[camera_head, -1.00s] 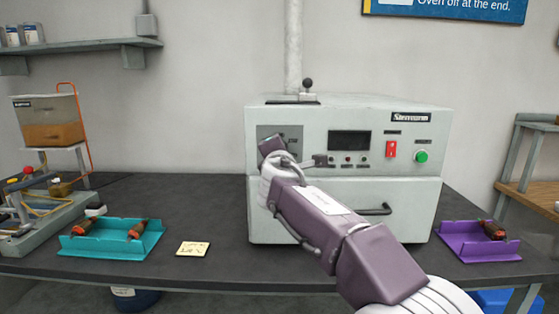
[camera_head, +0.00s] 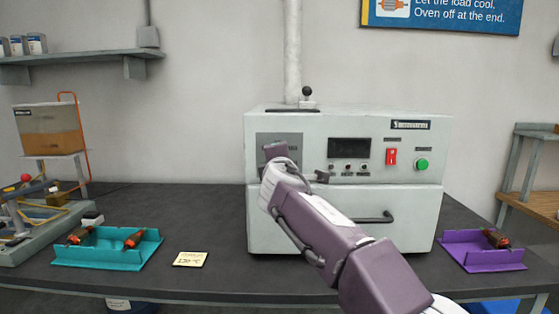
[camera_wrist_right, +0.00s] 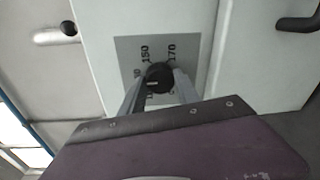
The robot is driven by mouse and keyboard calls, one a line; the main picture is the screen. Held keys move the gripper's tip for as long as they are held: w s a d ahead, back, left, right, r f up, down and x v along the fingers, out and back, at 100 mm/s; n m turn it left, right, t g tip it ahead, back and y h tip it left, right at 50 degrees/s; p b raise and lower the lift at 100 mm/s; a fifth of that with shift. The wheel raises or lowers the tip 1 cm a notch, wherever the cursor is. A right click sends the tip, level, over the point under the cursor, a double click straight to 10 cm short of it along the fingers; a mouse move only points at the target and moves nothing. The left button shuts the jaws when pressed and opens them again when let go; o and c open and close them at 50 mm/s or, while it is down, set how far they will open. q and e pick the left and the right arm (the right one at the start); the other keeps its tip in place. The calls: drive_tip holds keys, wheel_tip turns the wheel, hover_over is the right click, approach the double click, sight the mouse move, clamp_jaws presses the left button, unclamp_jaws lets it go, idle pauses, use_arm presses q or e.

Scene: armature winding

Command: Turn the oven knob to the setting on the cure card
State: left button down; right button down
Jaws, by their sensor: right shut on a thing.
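The oven (camera_head: 300,190) is a light grey box on the dark bench in the head view. Its black knob (camera_wrist_right: 159,77) sits on a grey dial plate (camera_wrist_right: 127,50) with printed numbers; 150 and 170 are readable in the right wrist view. My right gripper (camera_wrist_right: 160,82) is shut on the knob, one finger on each side. In the head view my right arm hides the knob and most of the dial plate (camera_head: 280,138). The cure card (camera_head: 190,259) is a small cream note on the bench, and it appears to read 120 °C. My left gripper is out of view.
A teal tray (camera_head: 112,266) with armatures lies left of the card. A purple tray (camera_head: 490,267) with an armature lies right of the oven. The oven front has a dark display (camera_head: 349,148), a red switch (camera_head: 391,157), a green button (camera_head: 422,164) and a drawer handle (camera_head: 375,218).

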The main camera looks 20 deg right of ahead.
drive_tip(key=c, duration=0.9)
unclamp_jaws()
drive_tip(key=b+v, duration=0.1)
drive_tip(key=v, duration=0.8)
drive_tip(key=shift+f, duration=0.1)
